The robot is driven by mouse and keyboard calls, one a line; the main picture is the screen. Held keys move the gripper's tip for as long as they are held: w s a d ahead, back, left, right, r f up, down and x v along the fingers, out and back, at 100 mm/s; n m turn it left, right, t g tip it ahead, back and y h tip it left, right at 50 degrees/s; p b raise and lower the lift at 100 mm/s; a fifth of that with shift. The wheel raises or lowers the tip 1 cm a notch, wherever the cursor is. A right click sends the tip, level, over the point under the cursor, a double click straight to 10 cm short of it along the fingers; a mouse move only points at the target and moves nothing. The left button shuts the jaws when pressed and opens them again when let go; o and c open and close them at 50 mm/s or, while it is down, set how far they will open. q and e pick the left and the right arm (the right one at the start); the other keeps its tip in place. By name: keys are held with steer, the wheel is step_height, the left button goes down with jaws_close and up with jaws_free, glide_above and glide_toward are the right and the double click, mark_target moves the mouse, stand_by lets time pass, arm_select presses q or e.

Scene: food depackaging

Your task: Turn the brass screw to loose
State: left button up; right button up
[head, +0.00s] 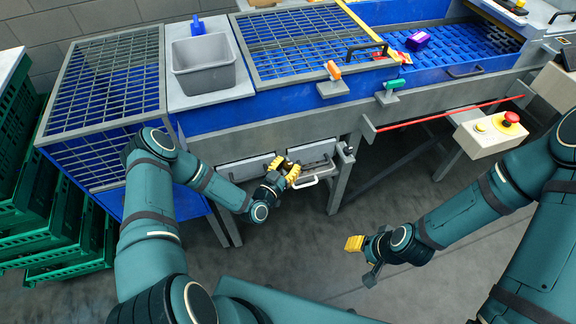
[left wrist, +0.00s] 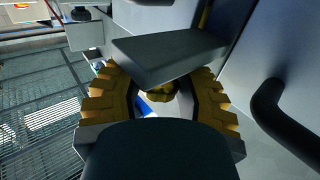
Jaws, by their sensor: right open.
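The brass screw (left wrist: 160,82) shows in the left wrist view as a gold knob under a grey plate (left wrist: 170,50). My left gripper (head: 283,174) is at the front of the machine, beside the drawer fronts. In the left wrist view its yellow-padded fingers (left wrist: 162,92) stand apart on both sides of the screw, with a gap visible. The plate overlaps the space near the fingertips, so contact is hard to tell. In the head view the screw is hidden by the gripper. My right gripper (head: 362,257) is open and empty over the floor.
A metal handle (head: 312,182) is close to the right of my left gripper; a dark bar (left wrist: 285,125) shows at right in the wrist view. A control box with a red button (head: 495,130) is at the right. Green crates (head: 50,240) stand at left. The central floor is clear.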

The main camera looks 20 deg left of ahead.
arm_select(q)
jaws_close()
